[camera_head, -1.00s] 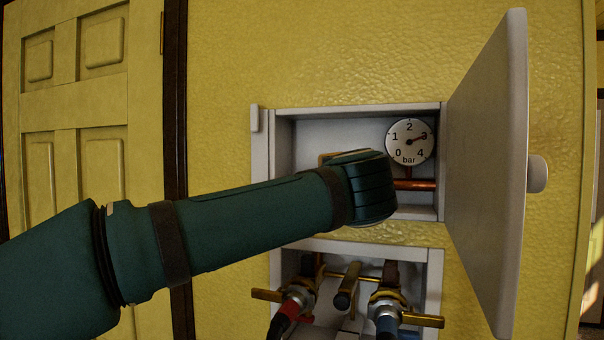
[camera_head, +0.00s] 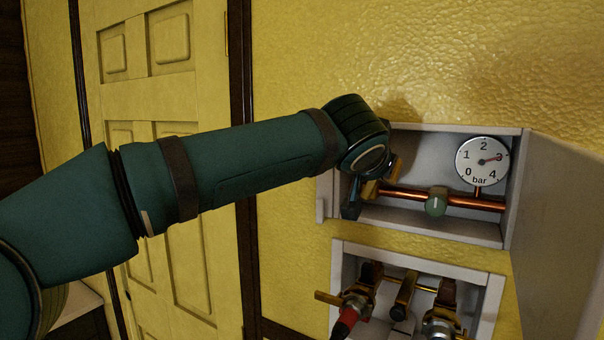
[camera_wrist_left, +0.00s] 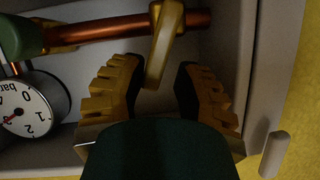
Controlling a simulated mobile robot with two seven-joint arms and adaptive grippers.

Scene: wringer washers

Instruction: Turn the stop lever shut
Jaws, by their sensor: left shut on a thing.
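The stop lever (camera_wrist_left: 165,48) is a brass handle on the copper pipe in the upper wall box, and its brass also shows in the head view (camera_head: 395,168). My left gripper (camera_wrist_left: 160,92) is at the left end of this box, with its brass-coloured, toothed fingers on either side of the lever's end. It is shut on the lever. In the head view my wrist hides part of the lever and its joint with the pipe. My right gripper is in neither view.
A pressure gauge (camera_head: 482,161) reads about 3 bar. A green fitting (camera_head: 436,202) sits on the copper pipe (camera_head: 476,201). The white box door (camera_head: 562,235) stands open at the right. A lower box (camera_head: 489,315) holds brass taps with hoses.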

